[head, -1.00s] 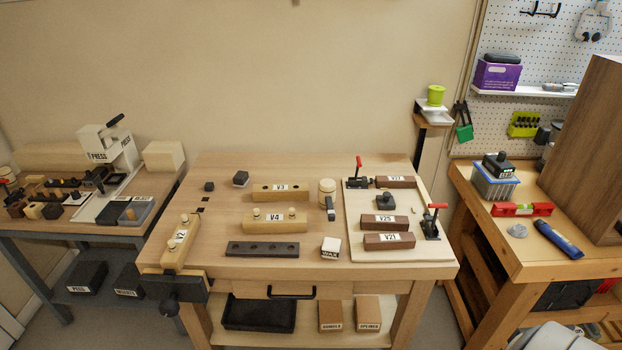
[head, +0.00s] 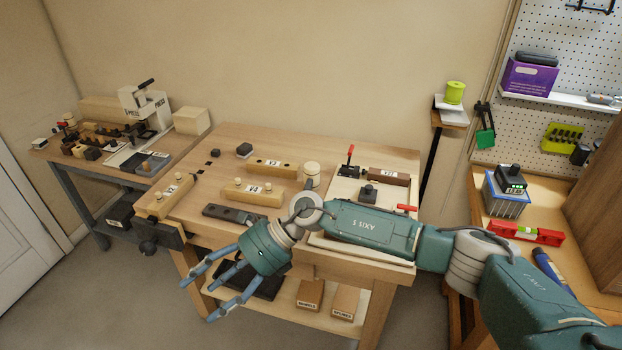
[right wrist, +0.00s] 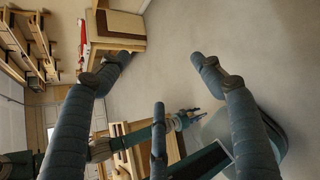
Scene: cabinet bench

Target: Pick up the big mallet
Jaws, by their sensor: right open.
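A pale round wooden block (head: 311,171), which looks like the mallet's head, stands on the bench right of the V3 block. Its lower part and any handle are hidden behind my right wrist. My right gripper (head: 208,291) is open and empty, in front of the bench's front edge and above the lower shelf, to the left of and nearer than the mallet.
The bench (head: 240,141) holds wooden blocks V2, V3 (head: 270,168) and V4 (head: 252,192), a dark drilled bar (head: 233,217) and a board with red-handled clamps. My right forearm covers the board's front. Side tables stand left and right.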

